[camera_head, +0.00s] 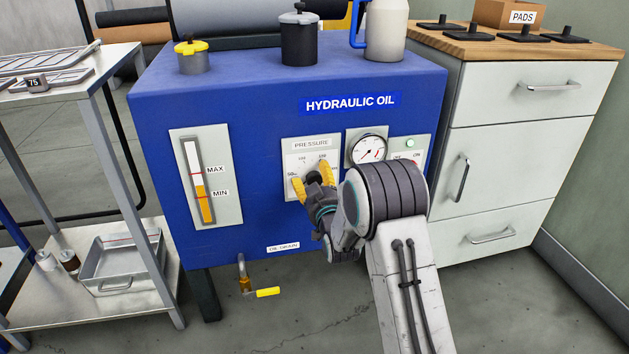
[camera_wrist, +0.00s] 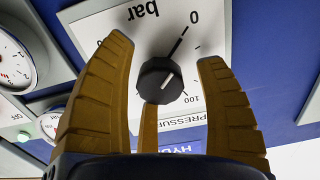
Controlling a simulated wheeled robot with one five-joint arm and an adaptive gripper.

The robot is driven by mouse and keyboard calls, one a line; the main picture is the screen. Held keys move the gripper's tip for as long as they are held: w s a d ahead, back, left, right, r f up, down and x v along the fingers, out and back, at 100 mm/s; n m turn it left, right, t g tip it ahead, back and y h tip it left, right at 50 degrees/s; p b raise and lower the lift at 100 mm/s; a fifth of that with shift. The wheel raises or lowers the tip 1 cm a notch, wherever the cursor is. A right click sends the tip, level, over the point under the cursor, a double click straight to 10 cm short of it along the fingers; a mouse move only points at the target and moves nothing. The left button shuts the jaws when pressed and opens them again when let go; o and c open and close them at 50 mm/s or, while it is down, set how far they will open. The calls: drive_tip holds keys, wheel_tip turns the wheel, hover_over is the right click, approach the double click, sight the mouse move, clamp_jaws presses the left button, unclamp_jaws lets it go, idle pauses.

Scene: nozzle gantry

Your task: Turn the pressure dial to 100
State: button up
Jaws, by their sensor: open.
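The pressure dial is a round black knob (camera_wrist: 161,80) on a white plate marked PRESSURE (camera_head: 311,143) on the blue tank's front. In the wrist view the plate appears upside down, with 0, 100 and bar legible. The knob's white mark seems to lie along the line toward 0, but which end points is hard to tell. My gripper (camera_head: 313,178) is at the dial, its yellow fingers open around the knob. In the wrist view, gaps show between the knob and the outer fingers of my gripper (camera_wrist: 165,52). In the head view my gripper hides part of the scale.
A pressure gauge (camera_head: 368,149) and a switch panel with a green light (camera_head: 410,143) sit right of the dial. A level window (camera_head: 204,178) is to the left. A drain tap with a yellow handle (camera_head: 268,292) sticks out below. A cabinet (camera_head: 520,120) stands at right.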

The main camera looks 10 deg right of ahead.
drive_tip(key=shift+c, duration=0.2)
drive_tip(key=c, duration=1.2)
drive_tip(key=shift+m, duration=0.4)
drive_tip(key=shift+o, duration=0.2)
drive_tip(key=m, duration=0.4)
drive_tip(key=shift+m, duration=0.4)
drive_tip(key=m, duration=0.5)
drive_tip(key=shift+r+m, duration=0.1)
drive_tip(key=shift+m, duration=0.2)
drive_tip(key=m, duration=1)
